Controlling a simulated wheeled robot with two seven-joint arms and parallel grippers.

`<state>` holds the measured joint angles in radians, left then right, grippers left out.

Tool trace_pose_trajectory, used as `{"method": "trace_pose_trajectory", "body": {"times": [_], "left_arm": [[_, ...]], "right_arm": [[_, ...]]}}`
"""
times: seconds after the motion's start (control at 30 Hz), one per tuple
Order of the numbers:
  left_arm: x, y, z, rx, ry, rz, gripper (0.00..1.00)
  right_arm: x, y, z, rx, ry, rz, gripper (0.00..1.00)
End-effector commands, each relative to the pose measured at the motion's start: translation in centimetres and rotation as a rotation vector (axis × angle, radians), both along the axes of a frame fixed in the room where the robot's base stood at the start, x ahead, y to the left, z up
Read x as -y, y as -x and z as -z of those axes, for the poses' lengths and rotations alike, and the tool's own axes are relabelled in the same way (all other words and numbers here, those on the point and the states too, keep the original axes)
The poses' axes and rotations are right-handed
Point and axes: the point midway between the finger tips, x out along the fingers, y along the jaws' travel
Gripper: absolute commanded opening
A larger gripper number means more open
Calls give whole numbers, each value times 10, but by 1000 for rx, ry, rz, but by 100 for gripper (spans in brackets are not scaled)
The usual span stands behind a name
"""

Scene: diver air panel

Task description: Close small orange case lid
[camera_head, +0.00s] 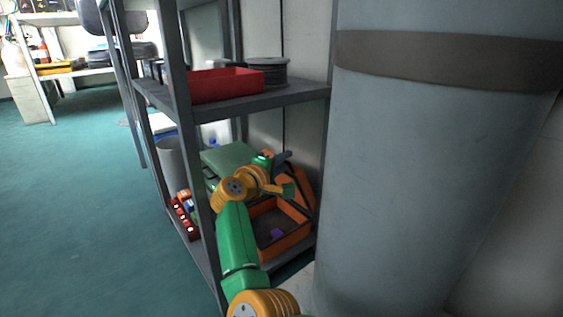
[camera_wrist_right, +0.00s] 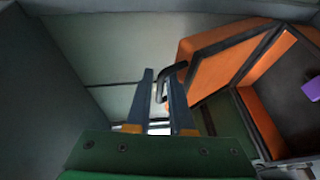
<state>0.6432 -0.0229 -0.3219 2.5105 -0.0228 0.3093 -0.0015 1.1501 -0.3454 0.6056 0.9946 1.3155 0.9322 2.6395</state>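The small orange case (camera_head: 285,245) stands on the lower shelf with its lid (camera_head: 303,190) open and raised at the right. In the right wrist view, the orange lid (camera_wrist_right: 222,62) is tilted up, with a black handle (camera_wrist_right: 172,72) on its edge. The case body (camera_wrist_right: 262,122) lies to its right. My right gripper (camera_wrist_right: 159,76) is open, its two fingers apart beside the lid's edge. The handle shows between or just behind the fingertips; I cannot tell if they touch. In the head view my right gripper (camera_head: 283,157) is above the case, partly hidden by its arm. My left gripper is out of view.
A purple item (camera_head: 277,234) lies inside the case. A red tray (camera_head: 225,84) and dark spool (camera_head: 268,72) sit on the shelf above. A shelf post (camera_head: 182,110) and large grey cylinder (camera_head: 430,170) flank the space.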

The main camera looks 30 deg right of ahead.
Motion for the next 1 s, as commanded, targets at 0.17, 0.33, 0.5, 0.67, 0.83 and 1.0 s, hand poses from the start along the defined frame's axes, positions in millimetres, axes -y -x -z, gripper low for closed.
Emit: {"method": "trace_pose_trajectory", "body": {"times": [0.17,0.33,0.5,0.67,0.83,1.0], "left_arm": [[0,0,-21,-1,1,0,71],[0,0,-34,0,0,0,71],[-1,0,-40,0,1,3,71],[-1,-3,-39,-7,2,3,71],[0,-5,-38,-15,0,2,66],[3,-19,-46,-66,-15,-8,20]], "right_arm": [[-22,13,-9,-3,2,3,23],[-41,22,-12,-1,2,-1,23],[-55,30,-13,1,0,0,23],[-59,31,-11,2,-1,-1,23],[-59,31,-11,2,-1,-1,23],[-56,31,-22,-36,70,-17,23]]}}
